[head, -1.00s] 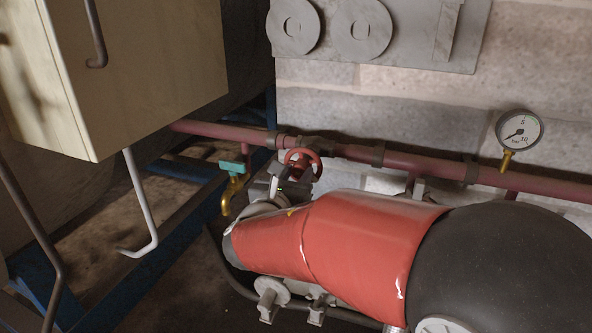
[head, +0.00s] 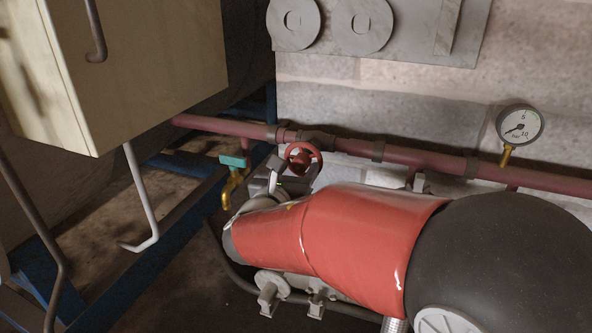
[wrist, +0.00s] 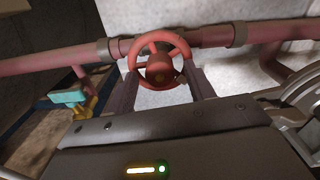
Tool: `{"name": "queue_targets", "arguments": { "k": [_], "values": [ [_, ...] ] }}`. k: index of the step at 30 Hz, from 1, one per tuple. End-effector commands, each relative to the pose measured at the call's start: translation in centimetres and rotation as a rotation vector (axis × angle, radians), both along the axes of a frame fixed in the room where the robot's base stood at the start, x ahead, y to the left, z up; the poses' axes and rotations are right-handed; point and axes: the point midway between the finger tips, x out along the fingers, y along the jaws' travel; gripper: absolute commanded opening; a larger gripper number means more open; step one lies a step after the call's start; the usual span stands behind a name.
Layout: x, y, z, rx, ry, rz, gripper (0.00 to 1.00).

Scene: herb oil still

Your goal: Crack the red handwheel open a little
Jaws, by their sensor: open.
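The red handwheel (head: 303,158) sits on a valve on the dark red pipe along the wall. In the wrist view the handwheel (wrist: 160,62) is upright and faces me, with its spokes and hub in plain sight. My gripper (wrist: 160,84) is open, its two dark fingers pointing at the lower half of the wheel, one on each side of the hub. I cannot tell whether the fingertips touch the rim. In the head view my red-sleeved arm hides most of my gripper (head: 283,186) and the valve's lower part.
A tap with a teal handle (head: 233,161) and brass spout hangs left of the wheel. A pressure gauge (head: 520,126) stands on the pipe at the right. A cream cabinet (head: 140,70) and a pale bent rod (head: 141,200) are at the left.

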Motion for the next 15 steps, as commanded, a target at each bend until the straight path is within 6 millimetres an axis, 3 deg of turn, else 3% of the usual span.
{"name": "queue_targets", "arguments": {
  "k": [15],
  "values": [
    [-6.7, 2.5, 0.0, 0.0, 0.0, 0.002, 0.53]
  ]
}}
